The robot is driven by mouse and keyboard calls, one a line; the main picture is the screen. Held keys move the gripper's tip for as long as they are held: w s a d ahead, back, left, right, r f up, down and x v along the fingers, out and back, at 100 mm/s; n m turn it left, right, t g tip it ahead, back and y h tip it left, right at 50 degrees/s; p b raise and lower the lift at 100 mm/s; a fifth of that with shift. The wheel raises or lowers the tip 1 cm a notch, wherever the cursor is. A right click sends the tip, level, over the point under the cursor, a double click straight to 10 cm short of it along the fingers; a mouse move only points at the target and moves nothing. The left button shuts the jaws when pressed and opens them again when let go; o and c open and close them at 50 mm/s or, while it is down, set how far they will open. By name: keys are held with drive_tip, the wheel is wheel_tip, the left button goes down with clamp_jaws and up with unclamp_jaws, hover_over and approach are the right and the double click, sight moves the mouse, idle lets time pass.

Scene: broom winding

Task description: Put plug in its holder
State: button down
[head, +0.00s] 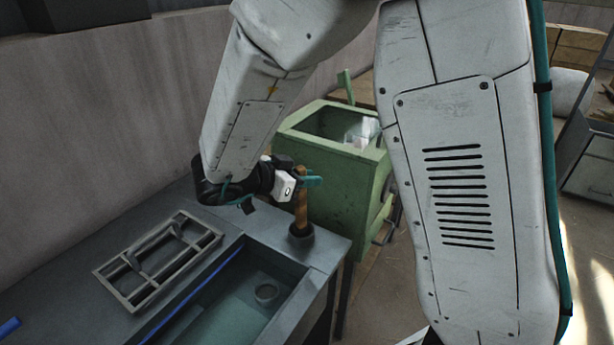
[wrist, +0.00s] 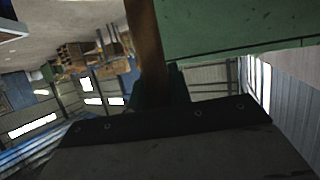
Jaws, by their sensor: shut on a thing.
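The plug is a brown wooden rod (head: 301,212) standing upright in a dark round holder (head: 301,238) at the right corner of the grey bench. Its lower end is hidden inside the holder's rim. My gripper (head: 309,181), with teal fingers, is shut on the upper part of the plug. In the wrist view the plug (wrist: 146,40) runs up from between the fingers (wrist: 162,88), which are partly hidden by a dark plate.
A sunken basin with a round fitting (head: 266,292) lies left of the holder. A metal grate (head: 158,262) lies on the bench (head: 50,300). A green open-topped bin (head: 335,195) stands close behind the plug. A wall (head: 110,110) rises at the left.

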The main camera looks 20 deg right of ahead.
drive_tip(key=shift+f, duration=0.5)
drive_tip(key=c, duration=1.6)
unclamp_jaws()
drive_tip(key=shift+o, duration=0.2)
drive_tip(key=v, duration=1.1)
